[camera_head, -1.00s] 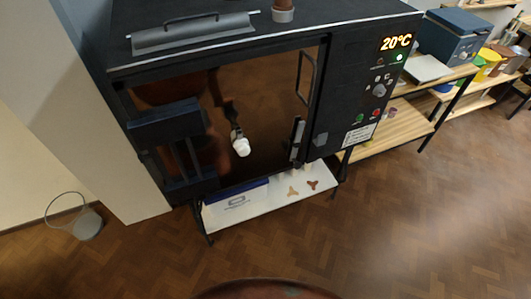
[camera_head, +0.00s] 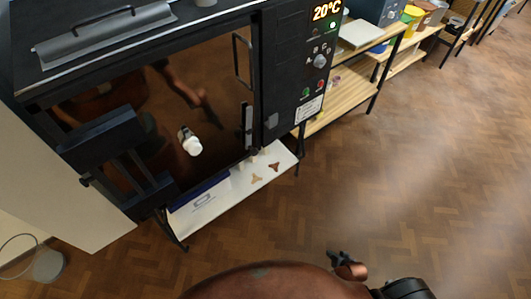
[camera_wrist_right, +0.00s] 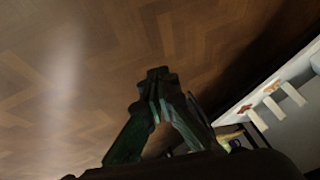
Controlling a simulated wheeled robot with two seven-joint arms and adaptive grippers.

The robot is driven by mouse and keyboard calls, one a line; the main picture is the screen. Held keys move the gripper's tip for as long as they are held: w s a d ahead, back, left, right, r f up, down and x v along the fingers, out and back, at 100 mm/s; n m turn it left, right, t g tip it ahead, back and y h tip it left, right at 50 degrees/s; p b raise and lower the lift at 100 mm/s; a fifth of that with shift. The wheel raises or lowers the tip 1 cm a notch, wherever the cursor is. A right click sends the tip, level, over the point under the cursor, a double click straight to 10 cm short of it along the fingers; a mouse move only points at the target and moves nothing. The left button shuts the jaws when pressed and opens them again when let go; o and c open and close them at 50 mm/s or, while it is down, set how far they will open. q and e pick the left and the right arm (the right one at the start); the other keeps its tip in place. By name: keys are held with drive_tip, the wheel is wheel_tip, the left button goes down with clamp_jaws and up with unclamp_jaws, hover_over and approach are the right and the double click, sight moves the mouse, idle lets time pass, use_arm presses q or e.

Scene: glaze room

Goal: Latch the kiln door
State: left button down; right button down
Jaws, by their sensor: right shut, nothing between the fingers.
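The dark kiln (camera_head: 285,55) stands at upper left in the head view. Its glossy door (camera_head: 215,80) reflects the floor and my arm; it looks shut or nearly so. A loop handle (camera_head: 236,62) is at the door's upper right edge. An upright grey latch bar (camera_head: 247,120) is lower on that edge; I cannot tell whether it is engaged. My right gripper (camera_head: 338,257) is low, in front of and well apart from the kiln. In the wrist view its fingertips (camera_wrist_right: 155,82) meet, empty, above the floor. My left gripper is out of view.
A low white shelf (camera_head: 220,195) with small stilts (camera_head: 274,167) is under the kiln. A wooden bench (camera_head: 345,100) stands to its right, with tubs (camera_head: 411,14) on shelving behind. A wire-handled bucket (camera_head: 48,265) is at lower left. The floor at right is clear.

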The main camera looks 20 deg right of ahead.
drive_tip(key=w+a+r+m+t+y+b, duration=0.2)
drive_tip(key=w+r+m+t+y, duration=0.3)
drive_tip(key=w+r, duration=1.8)
drive_tip(key=w+a+r+t+y, duration=0.1)
drive_tip(key=a+r, duration=0.3)
drive_tip(key=r, duration=0.4)
drive_tip(key=w+a+r+t+y, duration=0.1)
drive_tip(key=w+a+r, duration=0.2)
drive_tip(key=r, duration=0.6)
drive_tip(key=w+a+r+m+t+y, duration=0.1)
drive_tip(key=w+a+r+t, duration=0.1)
drive_tip(key=a+r, duration=0.3)
wheel_tip(320, 180, up, 4)
drive_tip(key=shift+r+y+b, duration=0.1)
drive_tip(key=shift+y+b, duration=0.2)
drive_tip(key=shift+b, duration=0.1)
